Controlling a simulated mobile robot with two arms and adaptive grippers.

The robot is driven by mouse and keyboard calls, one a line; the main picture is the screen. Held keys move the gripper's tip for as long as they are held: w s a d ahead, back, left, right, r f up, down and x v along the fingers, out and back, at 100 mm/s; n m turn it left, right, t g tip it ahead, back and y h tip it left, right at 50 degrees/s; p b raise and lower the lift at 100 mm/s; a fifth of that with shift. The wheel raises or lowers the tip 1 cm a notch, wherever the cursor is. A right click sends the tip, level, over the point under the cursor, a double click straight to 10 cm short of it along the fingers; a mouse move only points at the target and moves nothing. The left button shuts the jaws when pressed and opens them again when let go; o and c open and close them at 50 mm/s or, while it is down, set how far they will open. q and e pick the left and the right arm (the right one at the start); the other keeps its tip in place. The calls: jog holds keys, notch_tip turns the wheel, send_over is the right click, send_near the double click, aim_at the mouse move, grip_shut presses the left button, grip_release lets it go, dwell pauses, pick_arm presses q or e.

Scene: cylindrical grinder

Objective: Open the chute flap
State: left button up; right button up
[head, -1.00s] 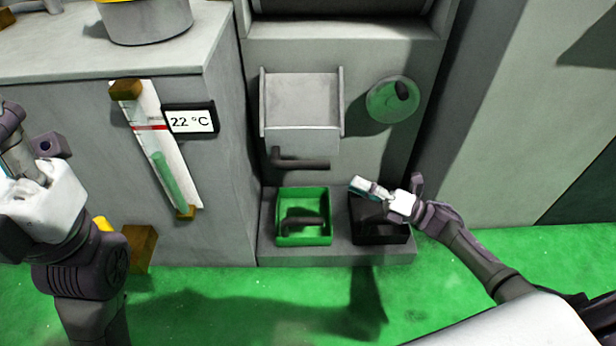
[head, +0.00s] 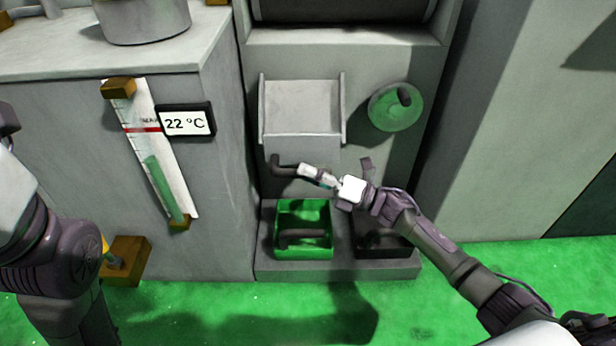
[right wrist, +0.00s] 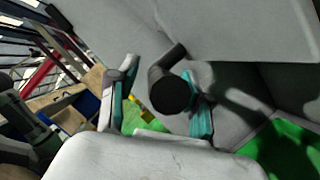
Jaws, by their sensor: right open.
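The chute flap (head: 300,108) is a grey panel between two side cheeks on the machine's front. It hangs shut, as far as I can tell. A dark bar handle (head: 283,163) sticks out at its lower edge. My right gripper (head: 308,172) is at the right end of this handle. In the right wrist view, the handle's round end (right wrist: 172,95) lies between the two parted fingers of my right gripper (right wrist: 160,80), close to the right finger. Contact is unclear. My left arm shows at the left edge; its gripper is out of the picture.
Below the flap, a green bin (head: 303,250) with a dark handle and a black bin (head: 383,243) stand on a grey ledge. A green round knob (head: 396,107) is to the right. A 22 °C display (head: 186,121) and a gauge (head: 158,160) are on the left cabinet.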

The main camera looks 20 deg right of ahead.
jog(key=shift+w+a, duration=0.1)
grip_shut()
dwell(0.3)
